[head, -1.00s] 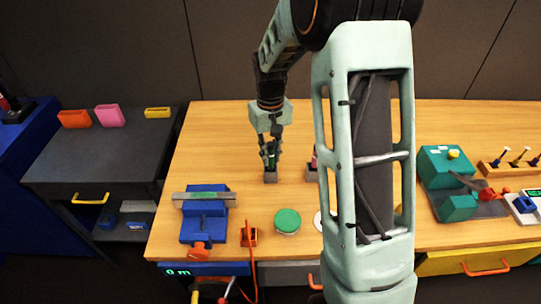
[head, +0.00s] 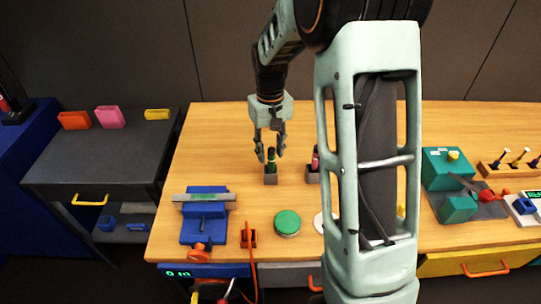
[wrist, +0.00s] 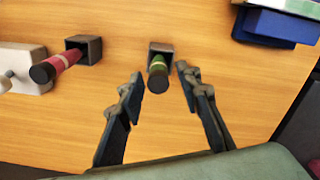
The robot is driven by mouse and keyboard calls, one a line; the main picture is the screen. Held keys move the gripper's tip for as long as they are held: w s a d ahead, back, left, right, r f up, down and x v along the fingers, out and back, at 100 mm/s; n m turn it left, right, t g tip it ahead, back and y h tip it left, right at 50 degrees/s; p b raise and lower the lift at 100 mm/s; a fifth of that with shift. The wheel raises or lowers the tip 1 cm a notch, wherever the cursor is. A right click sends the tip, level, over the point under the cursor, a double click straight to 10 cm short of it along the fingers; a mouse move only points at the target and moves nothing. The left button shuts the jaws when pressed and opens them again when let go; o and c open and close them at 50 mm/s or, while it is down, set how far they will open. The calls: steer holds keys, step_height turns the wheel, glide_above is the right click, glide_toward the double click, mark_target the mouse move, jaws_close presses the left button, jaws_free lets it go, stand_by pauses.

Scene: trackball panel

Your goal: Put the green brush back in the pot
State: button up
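The green brush (head: 271,157) stands in a small grey square pot (head: 271,179) on the wooden bench. In the wrist view the brush (wrist: 158,76) rises out of its pot (wrist: 161,47), its dark end toward the camera. My gripper (head: 270,158) is open and empty, with its fingers just above and around the top of the brush. In the wrist view the fingertips (wrist: 159,72) lie on either side of the brush with gaps, not touching it.
A pink-red brush (wrist: 66,63) stands in a second pot (wrist: 88,47) close by. A blue vise (head: 205,222), a green round pad (head: 287,222) and an orange-cabled item (head: 249,238) lie nearer the bench front. The bench behind the pots is clear.

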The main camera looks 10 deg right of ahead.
step_height(320, 180, up, 10)
stand_by(0.3)
stand_by(0.3)
